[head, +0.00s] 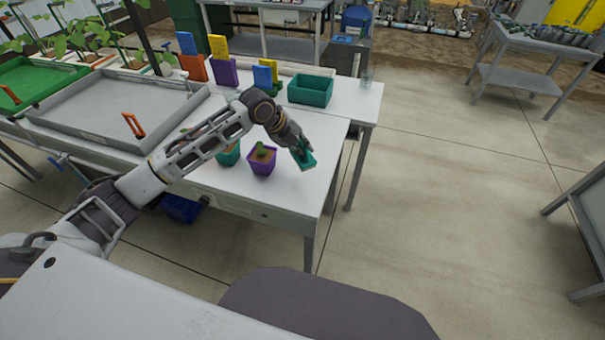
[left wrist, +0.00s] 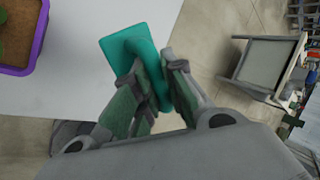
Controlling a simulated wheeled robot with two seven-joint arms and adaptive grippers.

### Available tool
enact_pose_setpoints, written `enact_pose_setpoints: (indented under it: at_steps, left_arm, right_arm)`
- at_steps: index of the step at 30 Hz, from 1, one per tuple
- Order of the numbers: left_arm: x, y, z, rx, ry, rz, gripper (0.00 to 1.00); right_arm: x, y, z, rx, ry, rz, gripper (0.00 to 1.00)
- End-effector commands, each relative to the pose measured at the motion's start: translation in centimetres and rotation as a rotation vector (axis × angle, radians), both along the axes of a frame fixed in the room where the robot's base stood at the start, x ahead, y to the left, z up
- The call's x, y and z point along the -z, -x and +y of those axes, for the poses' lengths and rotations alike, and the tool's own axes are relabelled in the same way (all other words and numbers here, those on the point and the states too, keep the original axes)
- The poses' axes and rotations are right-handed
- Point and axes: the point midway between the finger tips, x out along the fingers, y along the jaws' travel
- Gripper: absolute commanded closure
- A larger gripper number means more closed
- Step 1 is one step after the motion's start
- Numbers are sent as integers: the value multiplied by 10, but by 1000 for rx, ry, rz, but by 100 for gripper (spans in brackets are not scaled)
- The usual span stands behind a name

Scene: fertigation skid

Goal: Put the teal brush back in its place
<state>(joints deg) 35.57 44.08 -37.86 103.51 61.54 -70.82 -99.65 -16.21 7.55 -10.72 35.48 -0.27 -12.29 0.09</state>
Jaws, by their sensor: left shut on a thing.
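The teal brush (head: 306,160) is in my left gripper (head: 300,150), over the near right corner of the white table (head: 290,195). In the left wrist view the teal brush (left wrist: 125,48) shows a flat rectangular block and a curved handle. The left gripper's fingers (left wrist: 158,90) are shut on the handle. I cannot tell whether the brush touches the table. A teal bin (head: 310,90) stands at the back right of the table. My right gripper is not in view.
A purple pot (head: 262,159) and a teal pot (head: 229,154) with small plants stand left of the gripper. Upright coloured blocks (head: 226,72) stand at the back. A grey tray (head: 65,118) with an orange-handled tool (head: 133,125) lies left.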

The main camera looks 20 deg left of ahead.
Motion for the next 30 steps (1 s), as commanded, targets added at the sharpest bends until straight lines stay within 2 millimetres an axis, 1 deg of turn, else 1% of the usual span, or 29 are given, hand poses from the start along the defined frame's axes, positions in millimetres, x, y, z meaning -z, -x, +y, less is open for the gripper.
enact_pose_setpoints:
  at_steps: [6, 10, 14, 23, 26, 30]
  left_arm:
    - [27, 1, 0, 0, 1, 4, 100]
    - [39, 0, 0, -1, 0, 1, 100]
    - [44, 0, 0, 0, -1, 1, 100]
    - [45, 0, 0, 0, 0, 0, 100]
    - [49, 1, 0, 0, 0, 2, 100]
    - [64, 1, -1, 0, 1, 2, 100]
  right_arm:
    - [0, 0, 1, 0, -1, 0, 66]
    - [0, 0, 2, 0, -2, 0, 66]
    - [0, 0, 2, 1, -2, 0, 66]
    - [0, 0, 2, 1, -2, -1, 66]
    - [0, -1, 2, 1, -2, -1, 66]
    - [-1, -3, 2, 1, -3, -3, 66]
